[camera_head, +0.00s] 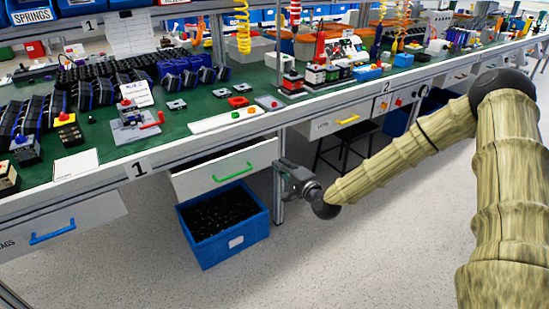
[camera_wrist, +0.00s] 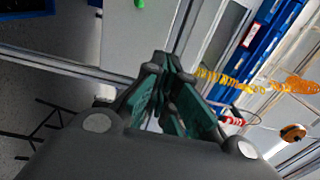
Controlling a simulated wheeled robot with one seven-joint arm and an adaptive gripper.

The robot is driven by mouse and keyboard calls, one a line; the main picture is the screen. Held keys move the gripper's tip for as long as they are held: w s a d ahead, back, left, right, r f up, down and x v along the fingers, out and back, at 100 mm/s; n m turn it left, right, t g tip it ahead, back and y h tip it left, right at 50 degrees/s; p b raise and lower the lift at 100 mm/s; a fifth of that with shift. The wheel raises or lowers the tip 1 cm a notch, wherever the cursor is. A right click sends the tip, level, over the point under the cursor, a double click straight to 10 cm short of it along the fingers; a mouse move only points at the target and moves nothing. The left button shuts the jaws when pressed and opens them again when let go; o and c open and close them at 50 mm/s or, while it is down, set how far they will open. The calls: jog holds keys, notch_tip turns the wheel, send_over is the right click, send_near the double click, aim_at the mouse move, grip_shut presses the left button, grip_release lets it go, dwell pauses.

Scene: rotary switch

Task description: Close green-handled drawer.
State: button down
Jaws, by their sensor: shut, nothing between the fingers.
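The green-handled drawer (camera_head: 205,180) is a white drawer under the bench, pulled out so that its dark inside shows along the top. Its green handle (camera_head: 233,172) sits on the front face. My gripper (camera_head: 281,167) is just right of the drawer in the head view, near the bench leg, with its fingers pointing up and left. In the wrist view my gripper (camera_wrist: 165,95) has its fingers together and holds nothing. A white panel (camera_wrist: 135,45) with a bit of green at its top edge shows ahead; it looks like the drawer front.
A blue crate (camera_head: 236,243) of dark parts stands on the floor below the drawer. A blue-handled drawer (camera_head: 60,228) is at the left and a yellow-handled one (camera_head: 340,124) at the right. The green bench top (camera_head: 190,105) is crowded. Floor in front is clear.

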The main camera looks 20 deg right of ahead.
jog(key=s, duration=0.3)
send_near(214, 162)
jog(key=b+x, duration=0.2)
jog(key=x, duration=0.5)
dwell(0.7)
jog(key=shift+w, duration=0.1)
jog(key=shift+x, duration=1.25)
